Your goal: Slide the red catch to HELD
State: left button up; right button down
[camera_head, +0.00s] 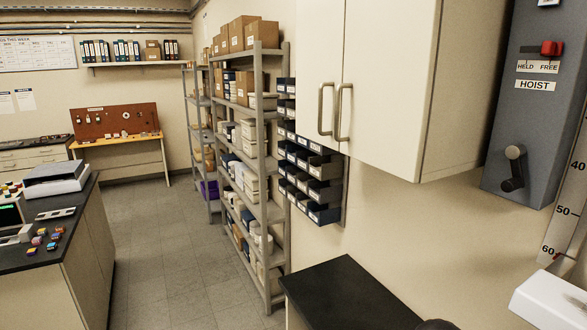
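The red catch (551,48) sits at the right end of a dark horizontal slot, above the word FREE. The word HELD is on the left part of the white label (537,67) below the slot. The catch is on a grey panel (515,135) on the right wall, at the upper right of the head view. A label reading HOIST (535,84) is below it, and a crank-like handle with a dark grip (514,168) is lower down. Neither of my grippers can be made out in this view.
A cream wall cabinet (385,80) juts out left of the panel. A scale strip (567,195) and a white object (550,300) are at the right. A black-topped counter (345,295) stands below. Shelving (262,130) lines the wall; the floor aisle (170,240) is clear.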

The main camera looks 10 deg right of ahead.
aim_at(549, 49)
jog(key=z, duration=1.6)
